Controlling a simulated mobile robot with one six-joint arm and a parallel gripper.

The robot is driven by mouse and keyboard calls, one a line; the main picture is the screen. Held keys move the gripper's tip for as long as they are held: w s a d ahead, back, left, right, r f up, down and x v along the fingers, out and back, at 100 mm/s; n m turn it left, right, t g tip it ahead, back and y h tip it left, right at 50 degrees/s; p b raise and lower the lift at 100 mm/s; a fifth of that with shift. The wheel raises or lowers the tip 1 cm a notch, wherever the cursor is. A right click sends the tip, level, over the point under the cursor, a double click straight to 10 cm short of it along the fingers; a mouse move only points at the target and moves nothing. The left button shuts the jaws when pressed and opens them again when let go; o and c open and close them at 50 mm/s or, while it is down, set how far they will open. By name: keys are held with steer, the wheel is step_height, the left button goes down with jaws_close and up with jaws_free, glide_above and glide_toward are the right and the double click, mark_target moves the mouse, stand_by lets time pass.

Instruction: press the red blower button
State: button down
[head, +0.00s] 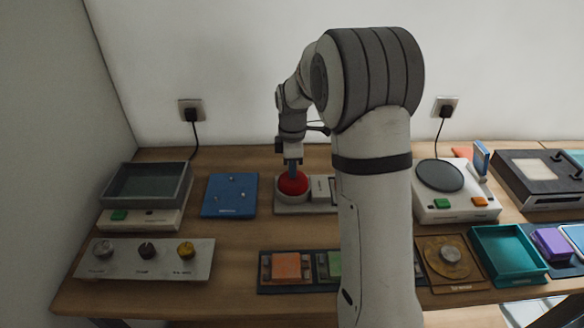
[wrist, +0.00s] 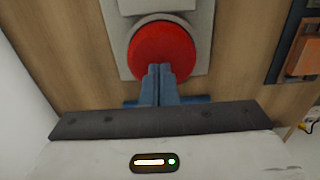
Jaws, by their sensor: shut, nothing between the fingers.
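The red blower button (head: 293,184) is a round red dome on a light grey base plate (head: 291,209) at the middle of the table. My gripper (head: 292,174) points down at it, with its blue fingertips together and empty. In the wrist view the red button (wrist: 162,45) fills the upper middle, and the shut fingertips (wrist: 159,70) overlap its near edge. The tips are at or just above the dome; I cannot tell whether they touch. My arm hides what lies to the right of the button's plate.
A blue plate (head: 229,196) lies left of the button. A grey tray (head: 147,184) and a knob panel (head: 145,259) stand farther left. Orange (head: 286,266) and green (head: 334,263) pads lie in front. A white device with a dark disc (head: 440,175) stands right.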

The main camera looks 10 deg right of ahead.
step_height(320, 180, up, 12)
steer(key=shift+f, duration=0.15)
stand_by(0.7)
stand_by(0.7)
steer(key=s+f+m+t, duration=0.2)
steer(key=s+m, duration=1.3)
steer(key=s, duration=1.2)
steer(key=shift+s+f+m+t, duration=0.15)
steer(key=shift+s+m+t, duration=0.2)
steer(key=shift+m+t, duration=0.05)
steer(key=shift+a, duration=0.1)
